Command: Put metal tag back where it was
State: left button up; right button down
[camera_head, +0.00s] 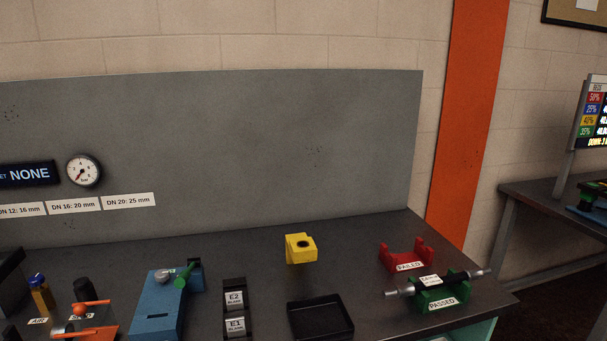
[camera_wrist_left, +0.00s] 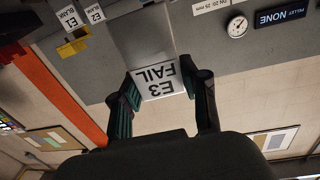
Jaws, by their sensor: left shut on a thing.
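The metal tag (camera_wrist_left: 160,82), with a white label reading "E3 FAIL", is held between the fingers of my left gripper (camera_wrist_left: 158,72) in the left wrist view. The label appears upside down there. My left gripper is shut on the tag. Two tags labelled E2 BLANK (camera_head: 235,299) and E1 BLANK (camera_head: 236,325) are in a black holder (camera_head: 234,283) on the bench in the head view. Neither gripper shows in the head view, and my right gripper is in neither view.
A black tray (camera_head: 322,335) and a yellow block (camera_head: 299,255) are right of the holder. A blue fixture (camera_head: 160,300) is left of it. A hose (camera_head: 408,288) lies on the green PASSED cradle (camera_head: 440,304), near the empty red FAILED cradle (camera_head: 394,260). A grey panel (camera_head: 250,150) stands behind.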

pick_arm(q)
jog(key=s+d+f+m+h, duration=0.1)
jog(key=s+d+f+h, duration=0.1)
jog(key=s+d, duration=0.6)
jog(key=s, duration=0.3)
jog(key=shift+s+d+h, duration=0.2)
jog(key=shift+d+h, duration=0.2)
jog(key=shift+w+r, duration=0.1)
